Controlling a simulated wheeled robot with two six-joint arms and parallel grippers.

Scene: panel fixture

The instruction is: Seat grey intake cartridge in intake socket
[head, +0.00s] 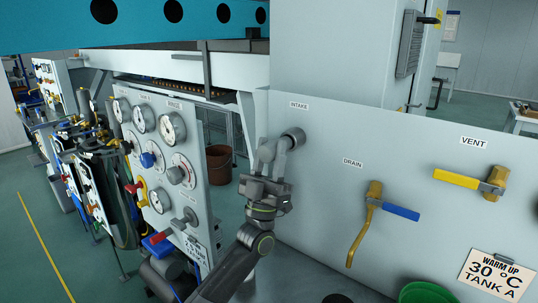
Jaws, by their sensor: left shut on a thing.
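My left gripper (275,153) is raised in front of the grey panel, just below the INTAKE label (299,105). Its jaws are shut on the grey intake cartridge (294,138), a short dark grey cylinder beyond the fingertips. The cartridge's far end points toward the panel, to the right and away from me. The intake socket is not visible; the cartridge and gripper may cover it. I cannot tell whether the cartridge touches the panel or sits in the socket. My right gripper is not in view.
On the panel (330,220) to the right are a brass drain valve (374,194) with a blue handle and a vent valve (492,183) with a yellow handle. A gauge board (190,212) stands close left. A green bowl (428,293) is at the bottom right.

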